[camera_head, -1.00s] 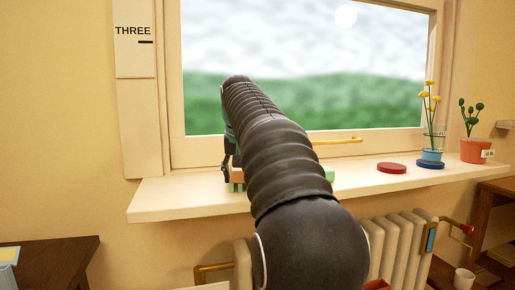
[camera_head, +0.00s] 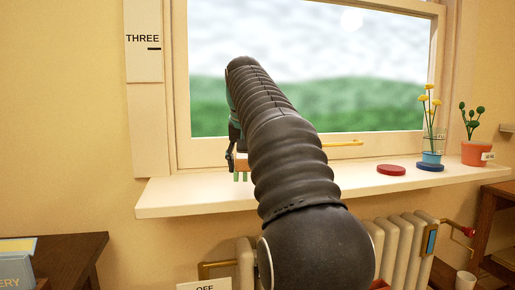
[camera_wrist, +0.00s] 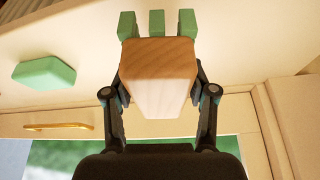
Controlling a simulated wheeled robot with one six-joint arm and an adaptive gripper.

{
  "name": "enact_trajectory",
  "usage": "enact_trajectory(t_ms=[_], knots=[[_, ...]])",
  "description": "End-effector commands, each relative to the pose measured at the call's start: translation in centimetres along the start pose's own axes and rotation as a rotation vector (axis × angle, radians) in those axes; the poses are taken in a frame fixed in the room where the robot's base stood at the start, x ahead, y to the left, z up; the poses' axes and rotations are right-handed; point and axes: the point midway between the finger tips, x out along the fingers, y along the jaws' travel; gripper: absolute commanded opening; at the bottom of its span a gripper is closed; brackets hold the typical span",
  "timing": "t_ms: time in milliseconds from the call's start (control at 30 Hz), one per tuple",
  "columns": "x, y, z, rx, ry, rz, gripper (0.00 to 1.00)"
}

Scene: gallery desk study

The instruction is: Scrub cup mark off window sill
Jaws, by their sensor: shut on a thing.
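My gripper (camera_wrist: 158,92) is shut on a scrub brush with a pale wooden block (camera_wrist: 160,75) and green bristle tufts (camera_wrist: 156,24). In the head view the brush's green tufts (camera_head: 240,176) hang over the left part of the window sill (camera_head: 185,197), and my gripper (camera_head: 236,150) is partly hidden behind my arm. The tufts appear a little above the sill. The sill also fills the upper part of the wrist view (camera_wrist: 250,40). No cup mark can be made out; the brush and arm cover part of the sill.
A green block (camera_wrist: 44,74) lies on the sill in the wrist view. A yellow window handle (camera_head: 343,143) sticks out. A radiator (camera_head: 400,245) is below.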

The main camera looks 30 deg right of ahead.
Motion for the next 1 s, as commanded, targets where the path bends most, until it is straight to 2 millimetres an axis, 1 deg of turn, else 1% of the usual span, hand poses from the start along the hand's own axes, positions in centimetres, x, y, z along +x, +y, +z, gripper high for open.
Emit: enact_trajectory(t_ms=[200,400,533,1000], knots=[[-1.9,-0.1,-0.9,-0.001,0.004,-0.001,0.19],[-3.3,-0.2,-1.3,-0.003,0.003,-0.002,0.19],[-3.5,-0.3,-1.4,-0.004,0.001,-0.002,0.19],[-3.5,-0.2,-1.4,-0.004,0.002,-0.002,0.19]])
